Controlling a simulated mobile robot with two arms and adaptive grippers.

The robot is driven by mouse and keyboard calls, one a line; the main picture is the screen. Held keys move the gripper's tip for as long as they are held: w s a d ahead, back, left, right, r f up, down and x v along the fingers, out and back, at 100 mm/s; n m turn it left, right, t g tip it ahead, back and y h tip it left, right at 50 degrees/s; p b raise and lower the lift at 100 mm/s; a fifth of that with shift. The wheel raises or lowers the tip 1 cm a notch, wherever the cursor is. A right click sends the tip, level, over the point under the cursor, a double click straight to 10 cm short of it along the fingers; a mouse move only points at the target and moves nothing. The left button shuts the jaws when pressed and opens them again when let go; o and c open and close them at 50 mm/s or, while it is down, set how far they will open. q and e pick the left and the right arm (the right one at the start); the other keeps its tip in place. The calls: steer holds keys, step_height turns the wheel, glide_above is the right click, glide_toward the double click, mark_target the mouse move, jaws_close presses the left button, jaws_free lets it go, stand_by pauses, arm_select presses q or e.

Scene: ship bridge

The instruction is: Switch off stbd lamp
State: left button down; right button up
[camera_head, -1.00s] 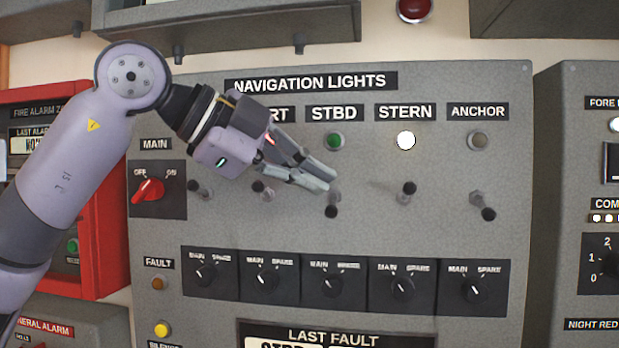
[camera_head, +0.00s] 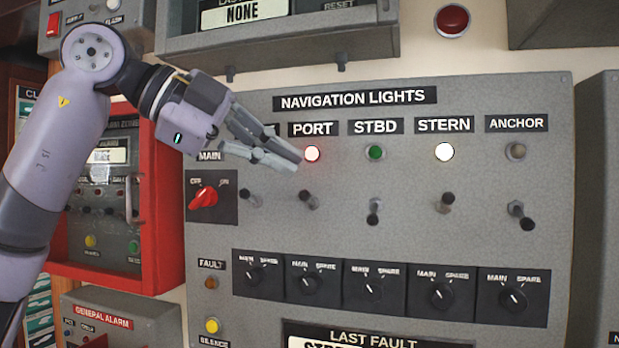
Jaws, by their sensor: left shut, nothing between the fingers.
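The STBD lamp (camera_head: 375,152) on the navigation lights panel (camera_head: 470,225) is dull green, with no bright glow. Its toggle switch (camera_head: 374,212) below points down. The PORT lamp (camera_head: 312,153) glows red-white and the STERN lamp (camera_head: 444,152) glows white; their switches, PORT (camera_head: 309,200) and STERN (camera_head: 445,203), point up. The ANCHOR lamp (camera_head: 515,151) is dark, its switch (camera_head: 521,216) down. My left gripper (camera_head: 298,158) is shut and empty, its fingertips beside the PORT lamp, up and left of the STBD switch. My right gripper is out of view.
A row of MAIN/SPARE knobs (camera_head: 374,289) lies below the switches. The red MAIN knob (camera_head: 204,197) is at the panel's left. A red fire alarm box (camera_head: 165,220) stands further left. The space before the STBD and STERN switches is clear.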

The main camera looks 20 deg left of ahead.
arm_select(q)
steer(key=shift+s+a+r, duration=0.3)
steer(key=shift+s+a, duration=0.1)
steer(key=shift+s, duration=0.15)
steer(key=shift+s+a+r, duration=0.25)
steer(key=shift+s+a, duration=0.15)
steer(key=shift+s, duration=0.15)
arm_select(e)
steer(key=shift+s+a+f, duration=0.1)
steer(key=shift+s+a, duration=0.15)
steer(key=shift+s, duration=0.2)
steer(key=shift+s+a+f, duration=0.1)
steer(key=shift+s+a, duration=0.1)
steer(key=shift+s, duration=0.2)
arm_select(q)
steer(key=shift+s, duration=0.1)
steer(key=shift+r, duration=0.1)
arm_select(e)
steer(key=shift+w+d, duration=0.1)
